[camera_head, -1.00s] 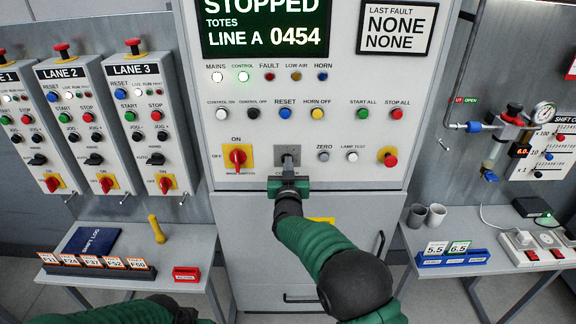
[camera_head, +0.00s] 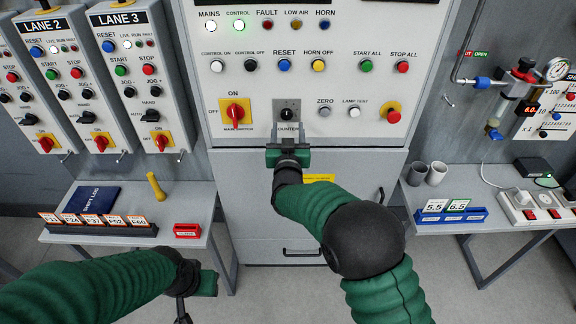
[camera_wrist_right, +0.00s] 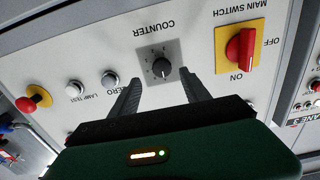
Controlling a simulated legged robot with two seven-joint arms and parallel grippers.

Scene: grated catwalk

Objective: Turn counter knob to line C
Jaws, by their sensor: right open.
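The counter knob (camera_head: 287,114) is a small black round knob on a grey plate, low in the middle of the white panel. It also shows in the right wrist view (camera_wrist_right: 161,67), upside down, with marks around it; I cannot read its setting. My right gripper (camera_head: 287,136) is just below and in front of the knob. In the right wrist view its two dark fingers (camera_wrist_right: 159,77) are spread with the knob beyond and between their tips, apart from it. My left gripper (camera_head: 200,284) hangs low at the left, away from the panel; its fingers are unclear.
A red main switch (camera_head: 235,112) is left of the knob. The zero button (camera_head: 324,112), lamp test button (camera_head: 354,113) and red emergency button (camera_head: 393,116) are to the right. Side tables hold a card rack (camera_head: 98,227) and a blue tray (camera_head: 451,217). The line display is out of view.

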